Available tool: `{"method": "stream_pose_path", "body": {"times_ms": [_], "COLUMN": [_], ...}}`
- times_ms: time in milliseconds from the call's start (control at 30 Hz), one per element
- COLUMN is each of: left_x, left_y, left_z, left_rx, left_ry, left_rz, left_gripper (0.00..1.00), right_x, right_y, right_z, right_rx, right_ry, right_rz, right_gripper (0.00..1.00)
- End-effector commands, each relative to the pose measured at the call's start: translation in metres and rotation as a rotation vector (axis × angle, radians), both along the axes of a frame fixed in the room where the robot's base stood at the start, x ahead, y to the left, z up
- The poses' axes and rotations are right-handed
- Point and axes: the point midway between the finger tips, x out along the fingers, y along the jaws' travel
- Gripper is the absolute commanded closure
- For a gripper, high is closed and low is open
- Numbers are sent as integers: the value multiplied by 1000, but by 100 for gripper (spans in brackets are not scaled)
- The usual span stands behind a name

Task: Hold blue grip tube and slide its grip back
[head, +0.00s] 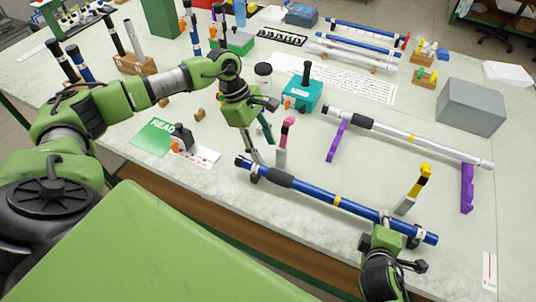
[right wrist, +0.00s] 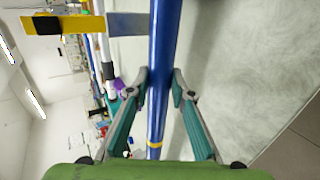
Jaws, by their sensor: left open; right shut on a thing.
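The blue grip tube (head: 358,208) lies at a slant near the front of the table, with a black grip (head: 280,178) toward its left end and a yellow band (head: 337,201) near its middle. My right gripper (head: 386,222) is shut on the tube's right part. In the right wrist view the blue tube (right wrist: 165,50) runs between the fingers of that gripper (right wrist: 160,85). My left gripper (head: 262,148) is open and empty, pointing down by the tube's left end and the black grip. I cannot tell whether its fingers touch the tube.
A white tube (head: 405,135) with a black grip rests on purple stands (head: 467,188) behind. A teal box (head: 304,94) and a grey box (head: 470,106) stand further back.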

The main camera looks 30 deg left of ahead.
Motion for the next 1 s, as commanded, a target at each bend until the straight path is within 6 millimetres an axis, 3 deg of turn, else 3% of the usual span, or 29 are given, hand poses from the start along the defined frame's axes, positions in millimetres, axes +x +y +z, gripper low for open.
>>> {"method": "stream_pose_path", "body": {"times_ms": [367, 400, 467, 500, 833, 1000], "left_x": [0, 0, 0, 0, 0, 0], "left_y": [1, 1, 1, 1, 1, 1], "left_z": [2, 2, 2, 2, 2, 2], "left_rx": [-1, -1, -1, -1, -1, -1], "left_ry": [-1, -1, -1, -1, 0, 0], "left_rz": [0, 0, 0, 0, 0, 0], "left_gripper": [53, 53, 53, 53, 53, 53], "right_x": [-2, -2, -2, -2, -2, -16], "right_y": [1, 1, 1, 1, 1, -1], "right_z": [-3, -3, -2, -2, 0, 9], "right_rx": [0, 0, 1, 1, 1, 1], "right_ry": [6, 6, 5, 5, 2, 2], "right_rz": [2, 3, 3, 3, 2, 2], "right_gripper": [100, 76, 61, 59, 59, 59]}}
